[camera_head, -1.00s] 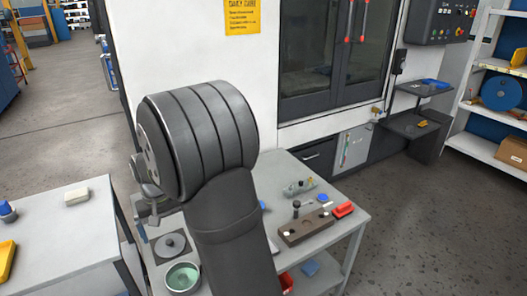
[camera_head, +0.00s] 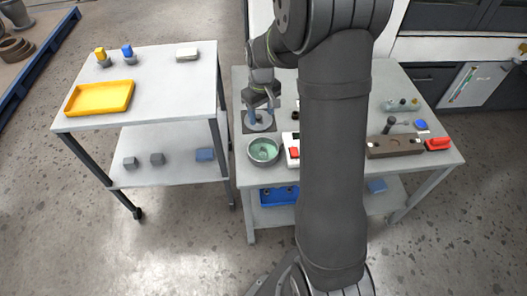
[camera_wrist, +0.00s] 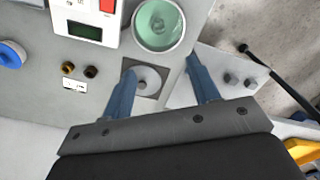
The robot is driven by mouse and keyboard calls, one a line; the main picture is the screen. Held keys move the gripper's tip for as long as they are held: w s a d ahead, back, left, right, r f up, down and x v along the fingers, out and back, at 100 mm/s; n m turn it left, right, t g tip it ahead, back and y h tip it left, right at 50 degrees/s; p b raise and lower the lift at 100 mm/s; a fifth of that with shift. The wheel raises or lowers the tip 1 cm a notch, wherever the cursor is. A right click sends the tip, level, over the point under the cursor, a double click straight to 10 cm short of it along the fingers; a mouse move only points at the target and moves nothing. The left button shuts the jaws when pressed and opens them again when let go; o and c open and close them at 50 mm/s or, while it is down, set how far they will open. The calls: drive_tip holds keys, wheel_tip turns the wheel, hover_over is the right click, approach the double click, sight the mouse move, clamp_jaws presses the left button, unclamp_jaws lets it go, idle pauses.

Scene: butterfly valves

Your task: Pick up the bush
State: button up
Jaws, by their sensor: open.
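My gripper (camera_head: 263,106) is open over the left part of the workbench, and its two blue fingers also show in the wrist view (camera_wrist: 161,67). Between and beyond the fingers is a round grey disc (camera_wrist: 148,82) with a knob at its centre, on a dark square pad; it also shows in the head view (camera_head: 259,124). I see nothing held. I cannot tell for certain which piece is the bush.
A green-lined bowl (camera_head: 263,151) and a white device with a red part (camera_head: 292,152) are close to the gripper. A brown block (camera_head: 394,147) and red item (camera_head: 438,144) lie to the right. A separate cart (camera_head: 150,95) with a yellow tray (camera_head: 98,98) stands left, across a narrow gap.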

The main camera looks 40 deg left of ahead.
drive_tip(key=f+n, duration=0.1)
drive_tip(key=f, duration=0.1)
hover_over(263, 149)
drive_tip(key=s, duration=0.1)
drive_tip(key=shift+n, duration=0.3)
drive_tip(key=f, duration=1.1)
drive_tip(key=shift+d+f, duration=0.2)
drive_tip(key=shift+w+d+f, duration=0.1)
drive_tip(key=shift+d+f, duration=0.05)
drive_tip(key=shift+f, duration=2.55)
drive_tip(key=c, duration=1.1)
